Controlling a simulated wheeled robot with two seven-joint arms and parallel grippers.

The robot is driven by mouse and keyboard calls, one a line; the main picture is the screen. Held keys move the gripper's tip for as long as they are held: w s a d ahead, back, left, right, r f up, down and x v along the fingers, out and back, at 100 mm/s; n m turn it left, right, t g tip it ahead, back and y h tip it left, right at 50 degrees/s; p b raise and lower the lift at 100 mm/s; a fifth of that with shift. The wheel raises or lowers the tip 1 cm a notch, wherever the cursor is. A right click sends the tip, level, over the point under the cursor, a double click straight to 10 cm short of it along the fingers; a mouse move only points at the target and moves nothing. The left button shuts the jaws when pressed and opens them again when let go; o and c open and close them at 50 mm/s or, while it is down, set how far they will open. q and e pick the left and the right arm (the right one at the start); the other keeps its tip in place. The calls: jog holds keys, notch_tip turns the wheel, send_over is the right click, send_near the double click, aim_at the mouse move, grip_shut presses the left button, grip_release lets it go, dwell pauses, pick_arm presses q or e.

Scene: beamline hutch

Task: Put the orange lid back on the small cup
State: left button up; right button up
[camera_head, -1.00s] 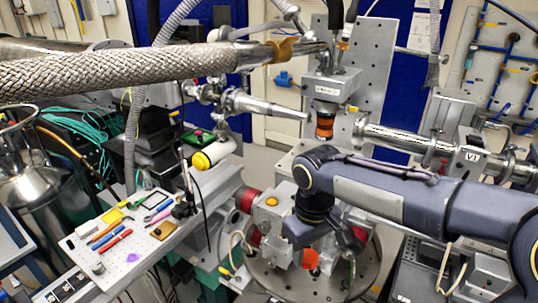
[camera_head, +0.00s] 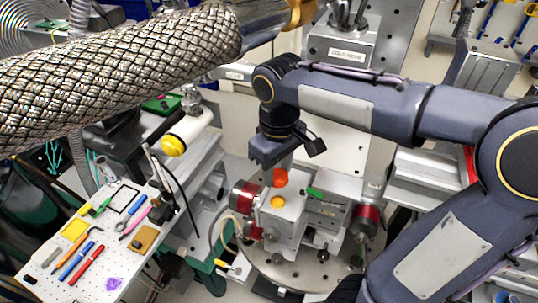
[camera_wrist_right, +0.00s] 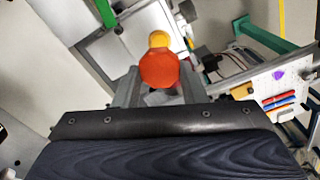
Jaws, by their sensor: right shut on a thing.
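The orange lid (camera_head: 280,178) is a small red-orange piece held at the tips of my right gripper (camera_head: 277,170). In the right wrist view the lid (camera_wrist_right: 160,69) shows as a many-sided disc between the two grey fingers (camera_wrist_right: 158,88), which are shut on it. It appears above or beside the metal block; the gap is unclear. A yellow-orange round piece (camera_head: 277,202) sits on top of that block, and shows just beyond the lid in the wrist view (camera_wrist_right: 158,40). I cannot make out the small cup for sure. My left gripper is not in view.
A metal stage block (camera_head: 286,222) with red-ended parts stands on a round plate (camera_head: 300,275). A white perforated board (camera_head: 45,285) with several tools lies at left. A thick braided hose (camera_head: 120,75) crosses the upper left. A labelled grey box (camera_head: 345,52) stands behind my arm.

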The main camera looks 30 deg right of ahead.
aim_at(276, 200)
jog(key=shift+f+b, duration=3)
jog(key=shift+f, duration=0.35)
jog(key=shift+f+b, duration=0.4)
jog(key=shift+f, duration=0.2)
jog(key=o, duration=1)
